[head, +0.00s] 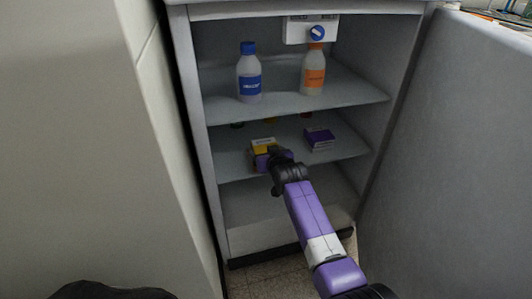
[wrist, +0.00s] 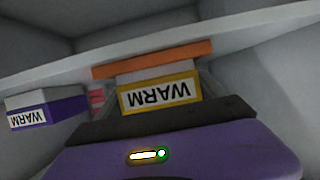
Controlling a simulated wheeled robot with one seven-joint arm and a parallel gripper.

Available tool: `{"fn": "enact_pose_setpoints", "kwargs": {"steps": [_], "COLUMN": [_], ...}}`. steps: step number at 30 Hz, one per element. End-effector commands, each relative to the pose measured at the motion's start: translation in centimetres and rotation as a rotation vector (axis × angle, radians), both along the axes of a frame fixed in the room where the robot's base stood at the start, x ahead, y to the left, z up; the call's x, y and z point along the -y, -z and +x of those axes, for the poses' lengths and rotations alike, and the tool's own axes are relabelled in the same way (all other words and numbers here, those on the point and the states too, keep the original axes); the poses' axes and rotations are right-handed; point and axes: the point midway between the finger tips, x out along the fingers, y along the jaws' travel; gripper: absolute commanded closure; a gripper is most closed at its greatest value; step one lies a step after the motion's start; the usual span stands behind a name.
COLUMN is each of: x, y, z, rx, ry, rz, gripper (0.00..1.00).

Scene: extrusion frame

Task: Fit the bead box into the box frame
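No bead box or box frame can be made out by that name. A small box with a yellow-edged WARM label (head: 263,143) is on the middle shelf of an open fridge. In the wrist view this box (wrist: 160,95) is straight ahead, its label upside down, with an orange strip above it. My gripper (head: 277,157) is at the front of this box in the head view. Its fingers are not clear in either view, so I cannot tell whether they hold it. A purple box with a WARM label (head: 319,138) stands apart to the right; it also shows in the wrist view (wrist: 45,109).
A blue-capped bottle (head: 249,75) and an orange-capped bottle (head: 313,70) stand on the upper shelf (head: 285,102), above my gripper. A dial (head: 316,33) is at the top. The open door (head: 445,150) is on the right. The lower compartment looks empty.

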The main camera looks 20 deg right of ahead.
Motion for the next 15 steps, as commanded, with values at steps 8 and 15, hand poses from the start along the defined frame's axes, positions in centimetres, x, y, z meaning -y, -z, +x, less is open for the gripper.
{"fn": "enact_pose_setpoints", "kwargs": {"steps": [8,15], "x": [0.0,0.0], "y": [-0.4,-1.5], "z": [0.0,-2.4], "rx": [-0.002,-0.001], "ry": [0.000,0.000], "rz": [0.000,0.000], "gripper": [0.00,0.00]}}
